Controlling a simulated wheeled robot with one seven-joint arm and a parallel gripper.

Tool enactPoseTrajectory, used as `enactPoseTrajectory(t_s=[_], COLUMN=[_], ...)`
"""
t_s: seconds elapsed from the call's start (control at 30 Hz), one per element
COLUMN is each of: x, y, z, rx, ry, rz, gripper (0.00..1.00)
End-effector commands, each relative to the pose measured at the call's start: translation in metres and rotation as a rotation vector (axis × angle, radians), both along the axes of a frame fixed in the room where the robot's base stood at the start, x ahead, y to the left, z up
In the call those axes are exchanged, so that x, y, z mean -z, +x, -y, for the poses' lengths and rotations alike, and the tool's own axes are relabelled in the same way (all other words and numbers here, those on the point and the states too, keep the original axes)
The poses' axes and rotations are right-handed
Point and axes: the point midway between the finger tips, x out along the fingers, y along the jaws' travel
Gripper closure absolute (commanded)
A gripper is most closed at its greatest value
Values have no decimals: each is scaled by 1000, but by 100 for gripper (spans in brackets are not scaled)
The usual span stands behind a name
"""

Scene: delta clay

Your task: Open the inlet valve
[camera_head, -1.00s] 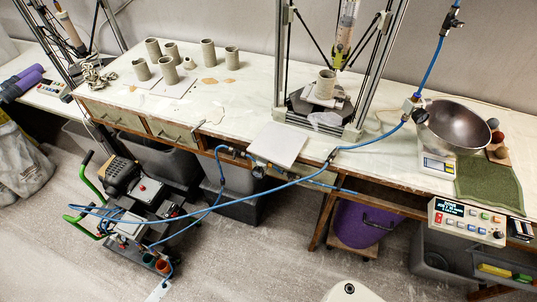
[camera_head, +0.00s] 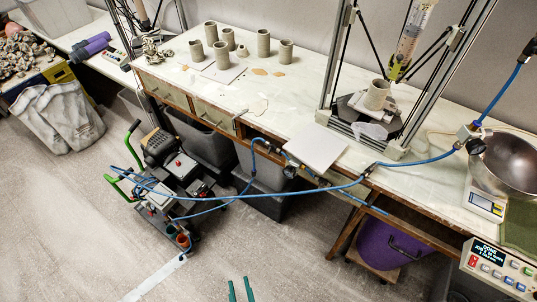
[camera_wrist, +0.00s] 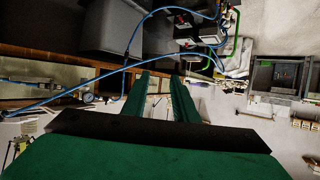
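A blue hose (camera_head: 330,186) runs from the compressor cart along the bench front and up to the right. Fittings with a round gauge (camera_head: 290,171) sit in the hose at the bench edge; a gauge (camera_wrist: 88,98) also shows in the wrist view. A fitting with a dark round knob (camera_head: 475,146) sits by the steel bowl. I cannot tell which fitting is the inlet valve, or any handle's position. My gripper (camera_head: 240,290) shows as two green fingertips at the bottom, apart from the fittings. In the wrist view its fingers (camera_wrist: 160,84) are spread and empty.
The compressor cart (camera_head: 160,195) with green handles stands on the floor at left. A purple bucket (camera_head: 388,243) and grey bins are under the bench. A white board (camera_head: 317,147) lies at the bench edge. A control box (camera_head: 495,268) is at lower right.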

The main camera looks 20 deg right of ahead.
Motion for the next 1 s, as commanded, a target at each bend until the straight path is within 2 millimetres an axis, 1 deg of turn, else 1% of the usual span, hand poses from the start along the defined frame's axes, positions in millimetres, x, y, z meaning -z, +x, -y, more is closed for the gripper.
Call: enactPoseTrajectory(t_s=[0.03,0.1,0.17,0.2,0.27,0.3,0.43,0.5,0.57,0.6,0.67,0.7,0.83,0.9,1.0], x=[10,23,32,36,41,42,37,28,17,8,-8,-20,-60,-80,-101], y=[19,41,61,75,95,109,154,178,198,211,230,241,269,278,287], z=[0,3,8,11,18,23,40,50,59,65,74,79,93,98,102], rx=[16,51,87,114,160,194,316,390,456,502,571,617,750,806,863], ry=[-4,-11,-20,-24,-33,-40,-57,-66,-71,-71,-73,-73,-64,-55,-45], rz=[-9,-29,-42,-46,-49,-49,-24,4,36,62,107,139,253,310,374], gripper=[74,74,74,74,74,74,74,74,74,74,74,74,74,74,74])
